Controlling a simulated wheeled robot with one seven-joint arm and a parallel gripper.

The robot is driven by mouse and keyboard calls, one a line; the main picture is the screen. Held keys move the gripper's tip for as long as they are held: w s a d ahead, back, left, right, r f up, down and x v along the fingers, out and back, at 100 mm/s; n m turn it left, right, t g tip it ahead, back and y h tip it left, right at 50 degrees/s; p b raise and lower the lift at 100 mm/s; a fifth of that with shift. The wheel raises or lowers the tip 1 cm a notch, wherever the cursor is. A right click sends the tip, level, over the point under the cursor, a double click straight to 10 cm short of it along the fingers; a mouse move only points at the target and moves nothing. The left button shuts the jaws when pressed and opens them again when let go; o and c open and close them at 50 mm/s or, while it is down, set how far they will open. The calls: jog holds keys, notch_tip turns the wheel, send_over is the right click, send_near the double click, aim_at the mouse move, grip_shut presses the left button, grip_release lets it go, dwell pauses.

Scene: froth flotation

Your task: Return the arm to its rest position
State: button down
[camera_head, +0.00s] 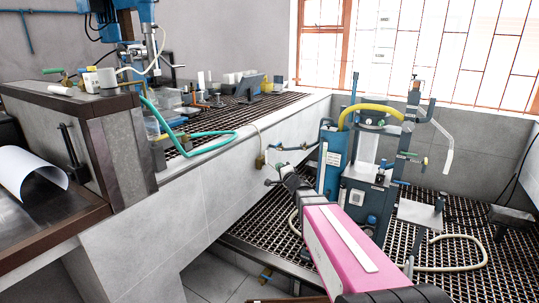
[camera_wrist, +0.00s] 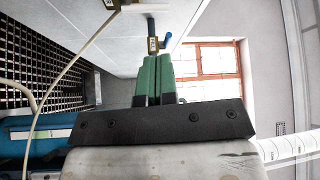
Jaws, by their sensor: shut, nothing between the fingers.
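My gripper (camera_wrist: 155,80) shows in the wrist view. Its two green fingers are side by side, shut, with nothing held between them. Past the fingertips is a small brass tap (camera_wrist: 153,44) with a blue handle; I cannot tell the exact distance between them. In the head view my pink arm reaches from the bottom right towards the tiled wall, left of the blue flotation machine (camera_head: 358,196). The far end of the arm is small there, and its fingers are hard to make out.
The blue machine with its yellow hose (camera_head: 369,109) stands close to the right of my arm, on a dark grating (camera_head: 462,262). A tiled ledge (camera_head: 190,203) runs along the left. A green hose (camera_head: 205,147) lies above it. A pale hose (camera_head: 455,268) lies at lower right.

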jog(key=s+d+f+n+g+h, duration=0.3)
jog(key=s+d+f+g+h, duration=0.4)
jog(key=s+d+f+h, duration=0.4)
jog(key=s+f+n+g+y, duration=0.1)
jog(key=s+f+n+g, duration=0.1)
jog(key=s, duration=0.4)
jog(key=s+a+f+n+g+y, duration=0.1)
jog(key=s+f+n+g, duration=0.2)
jog(key=s+g, duration=0.2)
jog(key=s+a+f+n+g+y, duration=0.1)
jog(key=s+f+n+g, duration=0.2)
jog(key=s, duration=0.3)
jog(key=shift+s+g+y, duration=0.4)
